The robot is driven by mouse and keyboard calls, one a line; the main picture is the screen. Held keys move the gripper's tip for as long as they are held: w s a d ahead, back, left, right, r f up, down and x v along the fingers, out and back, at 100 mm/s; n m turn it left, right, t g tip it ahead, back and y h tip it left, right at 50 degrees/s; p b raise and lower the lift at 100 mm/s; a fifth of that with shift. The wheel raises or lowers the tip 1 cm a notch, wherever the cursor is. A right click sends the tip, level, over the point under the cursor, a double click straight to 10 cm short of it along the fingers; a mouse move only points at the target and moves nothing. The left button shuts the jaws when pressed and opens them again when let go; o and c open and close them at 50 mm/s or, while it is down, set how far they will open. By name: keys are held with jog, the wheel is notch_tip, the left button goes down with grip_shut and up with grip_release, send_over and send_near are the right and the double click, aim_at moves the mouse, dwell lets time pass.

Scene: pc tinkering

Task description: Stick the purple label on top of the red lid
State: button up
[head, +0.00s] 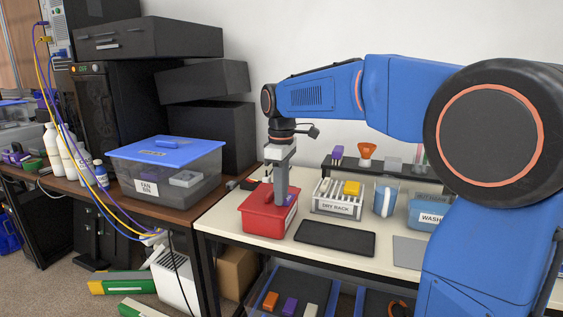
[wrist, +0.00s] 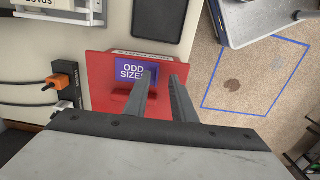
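The label shows as a small purple patch (head: 288,199) beside my fingers in the head view. The red lid (head: 258,197) tops a red box on the white table. My gripper (wrist: 163,72) points down at the lid with its fingers apart, and I see nothing clamped between them. Whether the fingertips touch the lid is hidden.
A clear fan bin with a blue lid (head: 165,147) stands left on the brown table. A power strip with an orange plug (wrist: 62,81) lies beside the box.

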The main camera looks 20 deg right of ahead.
notch_tip(320, 180, up, 16)
dwell(0.5)
jog(key=s+d+f+m+t, duration=0.1)
jog(key=s+d+f+m, duration=0.2)
jog(key=s+f, duration=0.6)
jog(key=s+d+f+m+t, duration=0.2)
jog(key=s+d+f+m, duration=0.1)
jog(key=s+f, duration=0.7)
jog(key=s+d+f+m+t, duration=0.1)
jog(key=s+d+f+m, duration=0.2)
jog(key=s+f, duration=0.6)
jog(key=shift+s+f+m+t, duration=0.2)
jog(key=shift+s+m+t, duration=0.2)
jog(key=shift+s+m, duration=0.8)
